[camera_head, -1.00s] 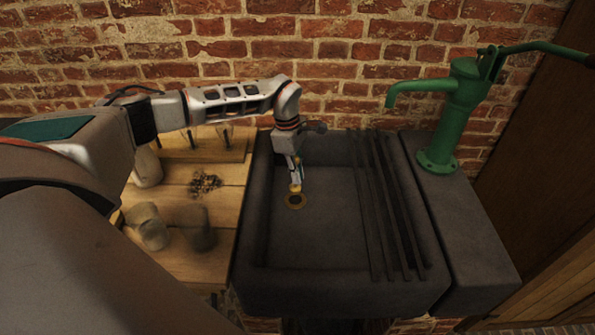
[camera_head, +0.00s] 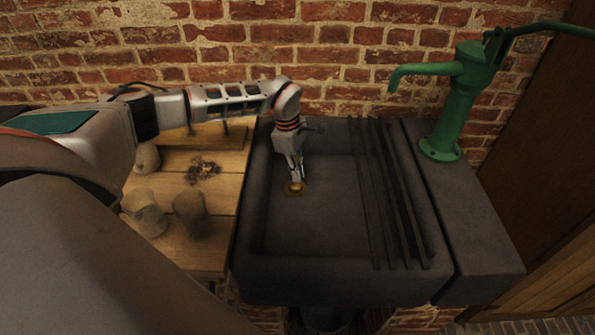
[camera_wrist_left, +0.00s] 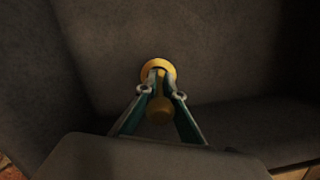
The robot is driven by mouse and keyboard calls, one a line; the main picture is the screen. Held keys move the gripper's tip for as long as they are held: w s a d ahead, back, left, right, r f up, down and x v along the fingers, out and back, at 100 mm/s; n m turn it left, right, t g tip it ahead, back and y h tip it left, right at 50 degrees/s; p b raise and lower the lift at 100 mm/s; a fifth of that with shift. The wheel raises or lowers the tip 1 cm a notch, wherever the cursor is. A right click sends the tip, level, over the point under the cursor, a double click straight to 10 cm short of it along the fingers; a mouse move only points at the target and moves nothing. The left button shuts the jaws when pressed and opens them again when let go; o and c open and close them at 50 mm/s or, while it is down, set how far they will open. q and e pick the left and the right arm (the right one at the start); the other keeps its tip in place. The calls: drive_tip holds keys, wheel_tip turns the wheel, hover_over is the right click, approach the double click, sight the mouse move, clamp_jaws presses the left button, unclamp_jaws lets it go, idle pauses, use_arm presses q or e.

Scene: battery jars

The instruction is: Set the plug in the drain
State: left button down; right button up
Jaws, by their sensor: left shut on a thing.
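The brass plug (camera_head: 295,187) is in the left part of the dark stone sink (camera_head: 330,225), at the drain. My left gripper (camera_head: 294,178) points down and is shut on the plug. The brass drain ring (camera_head: 287,192) shows around the plug and its dark hole is covered. In the left wrist view, the fingers of my left gripper (camera_wrist_left: 165,80) close in front of a yellow disc (camera_wrist_left: 157,64), with a round yellow knob (camera_wrist_left: 159,110) between them. I cannot tell whether the plug is fully seated. My right gripper is not in view.
A wooden counter (camera_head: 215,165) left of the sink holds jars (camera_head: 192,214) and a small heap of bits (camera_head: 202,170). Dark bars (camera_head: 388,200) lie across the sink's right side. A green hand pump (camera_head: 452,110) stands to the right.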

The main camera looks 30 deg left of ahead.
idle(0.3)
use_arm(q)
drive_tip(key=c, duration=2.1)
unclamp_jaws()
drive_tip(key=r, duration=0.4)
drive_tip(key=a+r, duration=0.1)
drive_tip(key=r, duration=0.7)
drive_tip(key=shift+s+a, duration=0.2)
drive_tip(key=shift+a, duration=0.15)
drive_tip(key=shift+s, duration=0.1)
